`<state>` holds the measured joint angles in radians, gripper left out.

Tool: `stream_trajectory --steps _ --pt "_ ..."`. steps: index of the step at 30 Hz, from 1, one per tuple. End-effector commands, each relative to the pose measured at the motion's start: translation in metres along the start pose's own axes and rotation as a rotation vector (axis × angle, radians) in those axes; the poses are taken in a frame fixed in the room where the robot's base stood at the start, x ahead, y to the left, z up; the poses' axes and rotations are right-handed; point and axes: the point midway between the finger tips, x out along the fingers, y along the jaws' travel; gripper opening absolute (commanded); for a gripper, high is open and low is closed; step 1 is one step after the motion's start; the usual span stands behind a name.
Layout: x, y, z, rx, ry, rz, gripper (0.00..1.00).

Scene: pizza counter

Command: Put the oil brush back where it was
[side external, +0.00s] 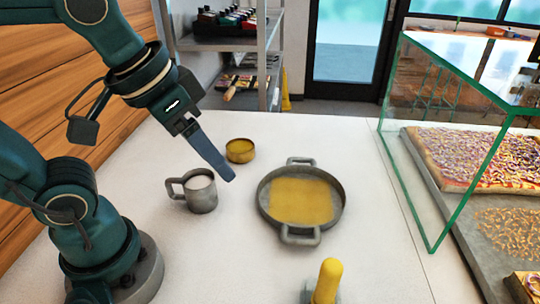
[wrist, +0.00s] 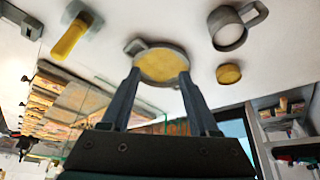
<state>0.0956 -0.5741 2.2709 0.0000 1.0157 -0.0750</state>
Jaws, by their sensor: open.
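What looks like the oil brush (side external: 327,281), with a thick yellow handle, is at the bottom edge of the side view, partly cut off. In the wrist view the yellow handle (wrist: 69,37) lies beside a grey part; I cannot tell if that is its head or a holder. My gripper (side external: 229,177) is above the counter between the mug and the pan, well away from the brush. In the wrist view its two fingers (wrist: 160,78) are spread with nothing between them.
A grey two-handled pan (side external: 264,214) with a yellow filling stands mid-counter. A grey mug (side external: 203,198) and a small yellow tub (side external: 240,152) stand left of it. A glass case (side external: 433,246) with pizzas is at right.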

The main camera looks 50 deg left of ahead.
Motion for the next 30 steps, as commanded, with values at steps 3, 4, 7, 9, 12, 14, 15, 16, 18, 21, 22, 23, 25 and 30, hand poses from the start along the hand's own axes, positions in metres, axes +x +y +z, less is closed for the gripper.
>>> stream_trajectory --steps 3,4,7,9,12,14,15,16,18,21,22,23,25,30 --pt "0.008 -0.012 0.017 -0.011 0.042 -0.025 0.61" --pt "0.010 -0.013 0.019 -0.011 0.049 -0.029 0.61" --pt "0.014 -0.017 0.025 -0.012 0.064 -0.038 0.61" --pt "0.015 -0.018 0.027 -0.011 0.066 -0.041 0.61" --pt "0.016 -0.018 0.027 -0.010 0.066 -0.041 0.61" --pt "0.016 -0.018 0.027 -0.010 0.065 -0.041 0.61" --pt "0.015 -0.018 0.027 -0.010 0.065 -0.041 0.61" --pt "0.015 -0.018 0.027 -0.010 0.065 -0.041 0.61" --pt "0.015 -0.017 0.027 -0.010 0.065 -0.040 0.61" --pt "0.015 -0.017 0.027 -0.010 0.065 -0.040 0.61" --pt "0.015 -0.017 0.027 -0.010 0.064 -0.040 0.61" --pt "0.015 -0.017 0.027 -0.010 0.064 -0.040 0.61" --pt "0.015 -0.017 0.027 -0.010 0.064 -0.040 0.61" --pt "0.015 -0.017 0.027 -0.010 0.064 -0.040 0.61"
